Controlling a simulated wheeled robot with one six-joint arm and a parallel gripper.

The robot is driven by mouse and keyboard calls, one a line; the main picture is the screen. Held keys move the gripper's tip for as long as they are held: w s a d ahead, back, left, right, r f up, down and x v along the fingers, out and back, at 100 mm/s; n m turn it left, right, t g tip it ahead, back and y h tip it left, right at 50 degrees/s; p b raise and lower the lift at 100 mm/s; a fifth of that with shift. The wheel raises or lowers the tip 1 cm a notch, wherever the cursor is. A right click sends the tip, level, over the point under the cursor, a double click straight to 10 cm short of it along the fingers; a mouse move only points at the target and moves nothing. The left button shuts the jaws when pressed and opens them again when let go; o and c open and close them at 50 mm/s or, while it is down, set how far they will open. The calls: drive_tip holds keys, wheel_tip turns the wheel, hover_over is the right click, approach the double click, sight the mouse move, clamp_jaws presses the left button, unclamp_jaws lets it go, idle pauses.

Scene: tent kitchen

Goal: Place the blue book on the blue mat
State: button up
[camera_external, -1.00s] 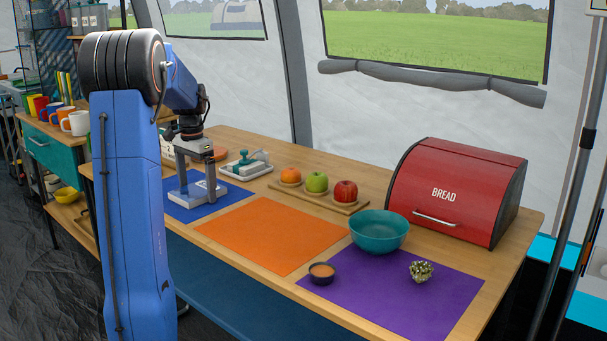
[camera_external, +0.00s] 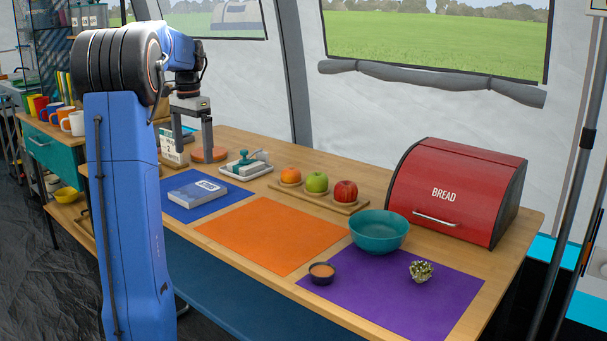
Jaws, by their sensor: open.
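The blue book (camera_external: 196,193) lies flat on the blue mat (camera_external: 217,207), with a white label on its cover. Mat shows around the book on the sides in view; its left part is hidden behind my arm. My gripper (camera_external: 193,160) is open and empty, fingers pointing down, above and a little behind the book. It is apart from the book.
An orange mat (camera_external: 270,236) and a purple mat (camera_external: 420,305) lie to the right. A teal bowl (camera_external: 379,232), a small dark bowl (camera_external: 321,273), a fruit board (camera_external: 341,207), a white tray (camera_external: 246,175) and a red bread box (camera_external: 455,190) stand on the table.

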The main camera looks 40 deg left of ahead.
drive_tip(key=shift+r, duration=0.3)
drive_tip(key=s+d+t, duration=0.1)
drive_tip(key=s+d, duration=0.2)
drive_tip(key=d, duration=1)
drive_tip(key=s+d+t, duration=0.1)
drive_tip(key=s+d, duration=0.2)
drive_tip(key=d, duration=0.9)
drive_tip(key=s+d+f+t, duration=0.2)
drive_tip(key=s+d+f, duration=0.9)
drive_tip(key=s+d, duration=0.4)
drive_tip(key=shift+d+f+t, duration=0.4)
drive_tip(key=shift+d, duration=0.1)
drive_tip(key=shift+r, duration=0.1)
